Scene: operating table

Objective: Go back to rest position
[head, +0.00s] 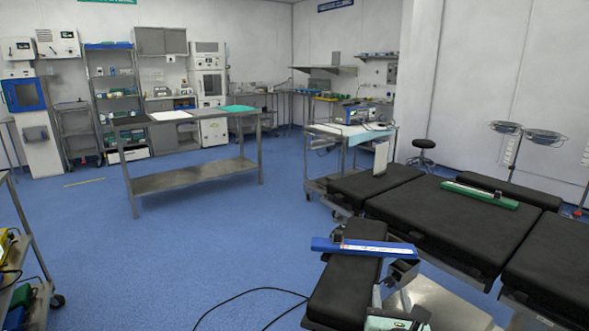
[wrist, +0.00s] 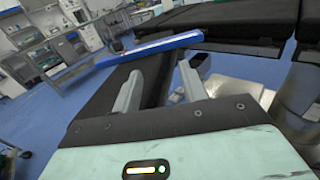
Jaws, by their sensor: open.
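My gripper (head: 391,292) shows at the bottom edge of the head view, low over the near black padded section (head: 340,290) of the operating table. In the wrist view my gripper (wrist: 160,78) has its two grey fingers well apart, with nothing between them. A long blue tray-like piece with a pale top (head: 363,247) lies across the black pad beyond the fingers; it also shows in the wrist view (wrist: 150,49). It appears apart from the fingers. Most of my arm is out of view.
The main operating table (head: 430,222) fills the right side, with a long green piece (head: 480,194) on it. A steel table (head: 190,178) stands further back and a cart (head: 350,150) behind the pads. A black cable (head: 240,295) lies on the blue floor, otherwise open at centre left.

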